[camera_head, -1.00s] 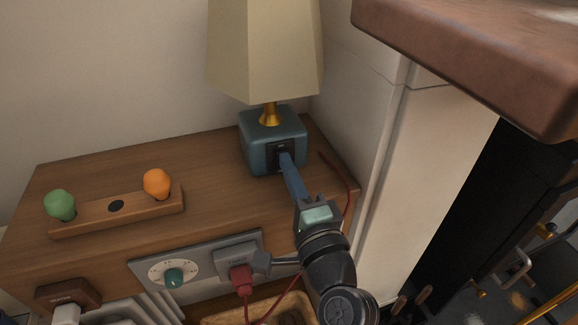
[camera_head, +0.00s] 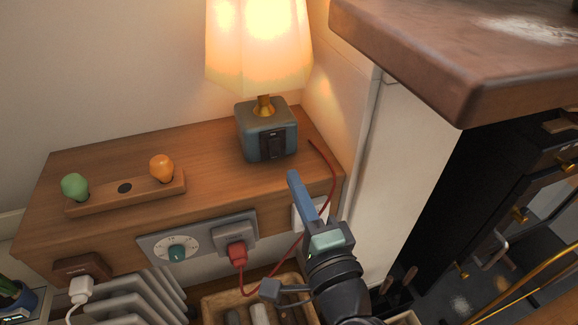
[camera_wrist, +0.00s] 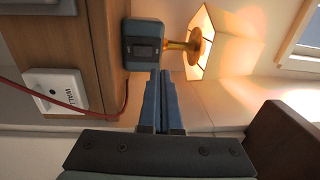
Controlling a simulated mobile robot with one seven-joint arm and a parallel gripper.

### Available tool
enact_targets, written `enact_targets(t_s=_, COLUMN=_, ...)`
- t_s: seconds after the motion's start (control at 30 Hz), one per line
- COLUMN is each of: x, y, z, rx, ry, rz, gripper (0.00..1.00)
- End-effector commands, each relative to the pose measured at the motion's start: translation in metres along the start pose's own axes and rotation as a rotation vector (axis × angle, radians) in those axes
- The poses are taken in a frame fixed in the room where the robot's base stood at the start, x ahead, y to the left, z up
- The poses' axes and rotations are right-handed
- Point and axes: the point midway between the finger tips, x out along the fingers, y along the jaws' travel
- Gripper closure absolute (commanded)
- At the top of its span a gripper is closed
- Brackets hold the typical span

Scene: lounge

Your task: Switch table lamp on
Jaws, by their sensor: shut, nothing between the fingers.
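The table lamp (camera_head: 258,45) stands on the wooden cabinet and its shade glows warm yellow. Its blue-grey base (camera_head: 266,130) carries a dark rocker switch (camera_head: 276,143) on the front face. In the wrist view the lit lamp (camera_wrist: 215,42) lies sideways, with its base and switch (camera_wrist: 145,47) beyond my fingers. My gripper (camera_head: 293,176) is shut and empty, in front of the cabinet's front edge and apart from the lamp base. Its blue fingers (camera_wrist: 160,75) lie together in the wrist view.
The cabinet top (camera_head: 215,160) holds a wooden tray (camera_head: 125,195) with green and orange bulbs. A red cord (camera_head: 326,170) hangs beside my gripper to a red plug (camera_head: 237,255). A dial panel (camera_head: 178,248) is on the front. A brown slab (camera_head: 450,60) overhangs at the right.

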Motion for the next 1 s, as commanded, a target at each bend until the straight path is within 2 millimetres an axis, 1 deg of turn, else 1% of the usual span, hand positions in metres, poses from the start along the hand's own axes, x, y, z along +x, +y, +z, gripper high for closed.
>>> enact_targets(t_s=0.03, x=-0.011, y=-0.002, z=-0.001, rx=-0.001, ry=0.004, rz=0.002, gripper=1.0)
enact_targets(t_s=0.1, x=-0.022, y=-0.005, z=-0.001, rx=-0.002, ry=0.003, rz=0.002, gripper=1.0)
enact_targets(t_s=0.2, x=-0.034, y=-0.007, z=-0.001, rx=-0.001, ry=0.003, rz=0.001, gripper=1.0)
enact_targets(t_s=0.3, x=-0.041, y=-0.009, z=-0.001, rx=-0.001, ry=0.002, rz=0.0, gripper=1.0)
enact_targets(t_s=0.43, x=-0.043, y=-0.01, z=-0.001, rx=-0.001, ry=0.001, rz=-0.001, gripper=1.0)
enact_targets(t_s=0.9, x=-0.043, y=-0.01, z=-0.001, rx=-0.002, ry=0.001, rz=-0.001, gripper=1.0)
enact_targets(t_s=0.97, x=-0.039, y=-0.016, z=0.0, rx=-0.033, ry=0.002, rz=-0.007, gripper=1.0)
enact_targets(t_s=1.0, x=-0.035, y=-0.024, z=0.001, rx=-0.075, ry=0.003, rz=-0.017, gripper=1.0)
